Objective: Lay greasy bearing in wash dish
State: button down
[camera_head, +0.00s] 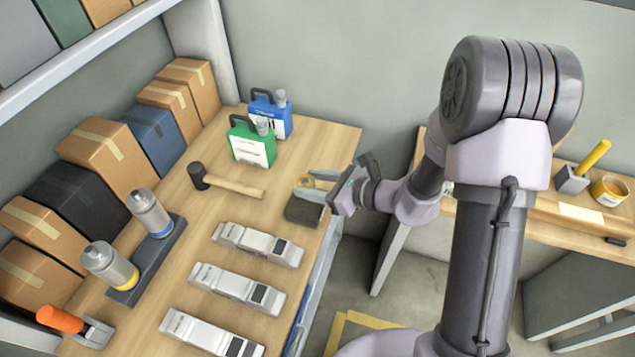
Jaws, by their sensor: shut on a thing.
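My gripper (306,184) is at the table's right edge, with its fingers pointing left. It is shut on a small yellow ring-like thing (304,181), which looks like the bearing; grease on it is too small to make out. A dark, square, shallow thing (303,211) lies just below the fingers in the picture, near the table edge. It may be the wash dish, but I cannot tell for sure. The fingers partly cover its far side, and I cannot tell the gap between them.
A mallet (233,186) lies to the left. Several grey-white bar-like devices (258,244) lie in front. Green (252,144) and blue (271,114) jugs stand behind. Boxes (105,158) line the left side. A second table (545,210) stands right, across a floor gap.

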jog(key=shift+w, duration=0.1)
notch_tip(320, 180, down, 7)
jog(key=b, duration=0.6)
jog(key=shift+b, duration=0.3)
jog(key=shift+f, duration=0.15)
jog(key=shift+f+b, duration=0.25)
jog(key=shift+b, duration=0.15)
jog(key=c, duration=0.7)
grip_release()
